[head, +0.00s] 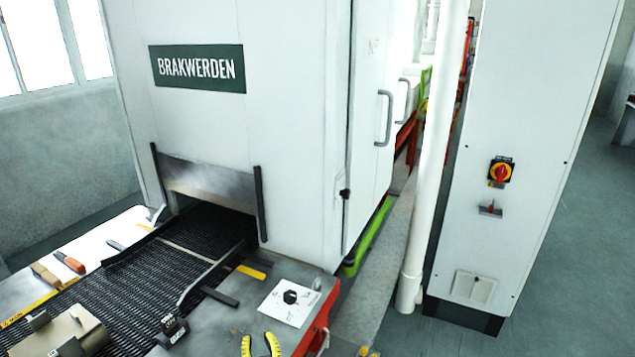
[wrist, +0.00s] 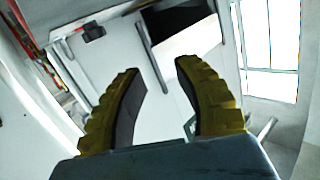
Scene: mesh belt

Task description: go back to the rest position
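My gripper (head: 259,342) shows at the bottom edge of the head view, as two yellow fingertips with a gap between them. It is over the grey table area in front of the knob panel. In the wrist view my gripper (wrist: 158,68) is open, with its two yellow ribbed fingers apart and nothing between them. The rest position itself is not marked in either view.
A dark mesh belt (head: 190,235) runs into the white BRAKWERDEN machine (head: 290,130). A metal block (head: 62,335) lies on the belt at lower left. A white plate with a black knob (head: 290,302) is near my gripper. A white cabinet (head: 535,120) and pipe (head: 436,150) stand right.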

